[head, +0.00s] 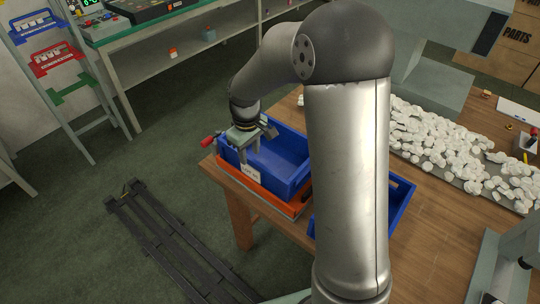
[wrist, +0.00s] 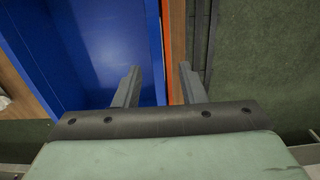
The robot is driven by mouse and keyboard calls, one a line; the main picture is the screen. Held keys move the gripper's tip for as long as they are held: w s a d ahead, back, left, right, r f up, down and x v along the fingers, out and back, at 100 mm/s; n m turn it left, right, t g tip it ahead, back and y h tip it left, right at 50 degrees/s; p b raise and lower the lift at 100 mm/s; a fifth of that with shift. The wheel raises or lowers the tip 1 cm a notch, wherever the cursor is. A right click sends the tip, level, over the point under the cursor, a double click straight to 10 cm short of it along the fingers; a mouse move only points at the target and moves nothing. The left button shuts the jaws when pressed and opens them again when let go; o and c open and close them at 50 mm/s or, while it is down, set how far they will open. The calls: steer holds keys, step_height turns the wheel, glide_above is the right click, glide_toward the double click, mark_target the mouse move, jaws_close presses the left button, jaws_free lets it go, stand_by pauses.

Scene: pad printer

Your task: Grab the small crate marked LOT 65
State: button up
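A blue crate (head: 283,168) with a white label (head: 250,172) on its near side sits at the table's left corner, on something orange. The label's text is too small to read. My gripper (head: 246,154) is at the crate's near left wall, pointing down. In the wrist view, my gripper (wrist: 160,68) is open. One finger is over the blue crate's inside (wrist: 100,50), the other over the outside by an orange strip (wrist: 176,40). The blue wall lies between them, with no clear contact. A second blue crate (head: 403,205) is partly hidden behind my arm.
The wooden table (head: 430,245) carries a spread of white pieces (head: 440,145) at the right. An orange tray or crate (head: 268,197) lies under the blue crate. A dark slatted rack (head: 170,235) lies on the floor left of the table. Shelving stands at the back left.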

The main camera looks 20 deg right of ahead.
mark_target(251, 165)
steer(key=shift+w+d+f+p, duration=0.1)
steer(key=shift+f+p, duration=0.5)
steer(key=shift+f, duration=2.75)
jaws_close()
